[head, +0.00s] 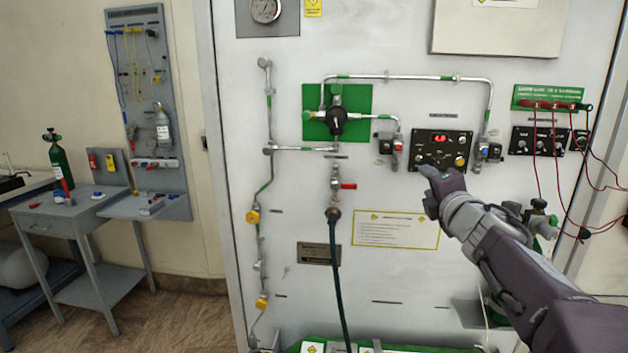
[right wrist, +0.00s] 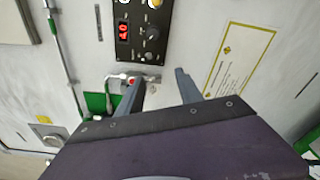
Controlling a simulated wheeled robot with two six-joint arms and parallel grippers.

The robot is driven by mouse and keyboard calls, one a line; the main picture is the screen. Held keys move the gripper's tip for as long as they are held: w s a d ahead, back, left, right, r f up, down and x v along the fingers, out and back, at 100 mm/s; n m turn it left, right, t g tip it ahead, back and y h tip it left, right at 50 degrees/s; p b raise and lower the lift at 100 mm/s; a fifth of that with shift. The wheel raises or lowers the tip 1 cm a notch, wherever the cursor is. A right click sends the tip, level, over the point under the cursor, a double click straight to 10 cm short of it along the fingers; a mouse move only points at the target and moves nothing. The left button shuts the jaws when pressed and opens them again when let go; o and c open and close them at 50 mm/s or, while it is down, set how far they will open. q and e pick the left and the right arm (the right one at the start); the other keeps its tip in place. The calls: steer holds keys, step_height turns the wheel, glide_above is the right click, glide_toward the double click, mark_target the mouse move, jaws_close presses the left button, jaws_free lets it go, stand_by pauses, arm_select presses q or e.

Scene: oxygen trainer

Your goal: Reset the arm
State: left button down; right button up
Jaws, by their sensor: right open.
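My right arm comes in from the lower right in the head view, and its gripper (head: 430,178) is in front of the white panel, just below the black control box (head: 443,138). In the right wrist view the two fingers of the gripper (right wrist: 165,88) stand apart with nothing held between them. In the head view a yellow button (head: 460,161) sits at the box's lower right. My left gripper is in neither view.
Pipes with a black regulator (head: 337,121) on a green plate and a red-handled valve (head: 347,185) are left of the gripper. A dark hose (head: 337,270) hangs below. Red leads (head: 553,105) hang at the right. A grey table (head: 70,212) stands at the left.

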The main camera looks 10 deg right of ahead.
steer(key=a+f+m+g+y, duration=0.1)
steer(key=a+f+m+g, duration=0.1)
steer(key=a+f, duration=0.35)
steer(key=a+f+m+g+y, duration=0.1)
steer(key=a+f, duration=0.1)
steer(key=f, duration=0.7)
steer(key=s+a+f+m+g, duration=0.2)
steer(key=s+f+m, duration=0.1)
steer(key=f, duration=0.4)
steer(key=s+a+f+m+g, duration=0.1)
steer(key=s+f+m+g, duration=0.15)
steer(key=f, duration=0.45)
steer(key=s+a+f+m+g, duration=0.1)
steer(key=s+f+m+g, duration=0.3)
steer(key=s+f+m, duration=0.45)
steer(key=s+a+f+m+g, duration=0.25)
steer(key=s+f+g, duration=0.3)
steer(key=s, duration=0.65)
step_height(320, 180, up, 18)
steer(key=m+p, duration=0.1)
steer(key=p, duration=1.7)
steer(key=shift+w+d+f+t+y, duration=0.2)
steer(key=shift+d+t+y, duration=0.1)
steer(key=shift+d+t, duration=0.1)
